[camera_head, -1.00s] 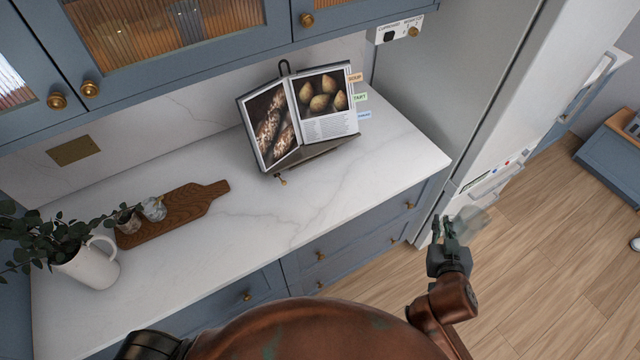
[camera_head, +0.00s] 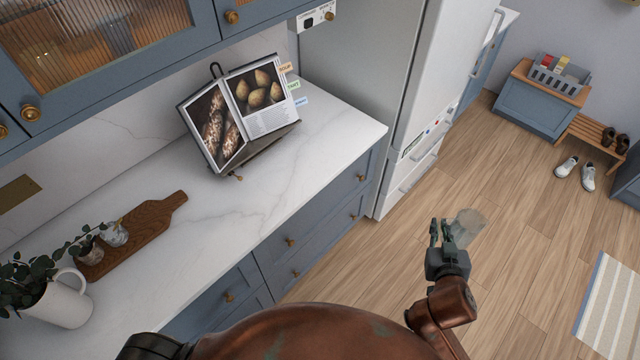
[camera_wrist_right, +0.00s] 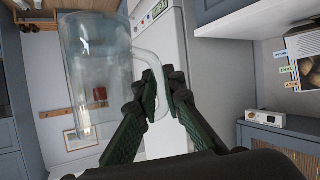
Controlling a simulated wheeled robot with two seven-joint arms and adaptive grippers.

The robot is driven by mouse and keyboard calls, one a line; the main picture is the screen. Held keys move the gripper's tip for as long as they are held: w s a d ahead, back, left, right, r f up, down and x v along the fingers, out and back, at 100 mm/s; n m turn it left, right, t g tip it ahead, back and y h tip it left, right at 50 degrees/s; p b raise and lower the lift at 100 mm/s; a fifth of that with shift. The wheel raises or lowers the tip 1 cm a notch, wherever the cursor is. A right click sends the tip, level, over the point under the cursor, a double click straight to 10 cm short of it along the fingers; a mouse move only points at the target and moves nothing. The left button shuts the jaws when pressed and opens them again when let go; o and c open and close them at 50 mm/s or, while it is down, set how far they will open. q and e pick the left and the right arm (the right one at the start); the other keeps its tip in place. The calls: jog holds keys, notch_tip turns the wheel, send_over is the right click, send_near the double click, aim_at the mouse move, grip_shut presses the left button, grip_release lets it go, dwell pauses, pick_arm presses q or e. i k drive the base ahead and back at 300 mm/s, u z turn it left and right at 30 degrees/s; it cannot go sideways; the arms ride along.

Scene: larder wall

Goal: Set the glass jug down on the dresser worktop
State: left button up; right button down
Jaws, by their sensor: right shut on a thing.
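The clear glass jug (camera_head: 466,226) is held by my right gripper (camera_head: 441,232), out over the wood floor to the right of the dresser. In the right wrist view the jug (camera_wrist_right: 92,75) fills the upper left, and the fingers of my right gripper (camera_wrist_right: 163,88) are shut on its handle. The dresser worktop (camera_head: 225,200) is pale marble, to the left of the gripper and apart from the jug. My left gripper is not in view; only a dark part of my arm shows at the bottom left.
A cookbook on a stand (camera_head: 238,115) is at the worktop's back. A wooden board (camera_head: 140,230) with small jars and a white pitcher (camera_head: 62,302) with greenery stand at the left. The worktop's middle and front are clear. A fridge (camera_head: 425,90) stands beyond its right end.

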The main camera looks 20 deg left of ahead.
aim_at(261, 200)
jog(key=k, duration=0.35)
jog(key=u, duration=1.6)
jog(key=i, duration=0.1)
jog(key=z, duration=0.25)
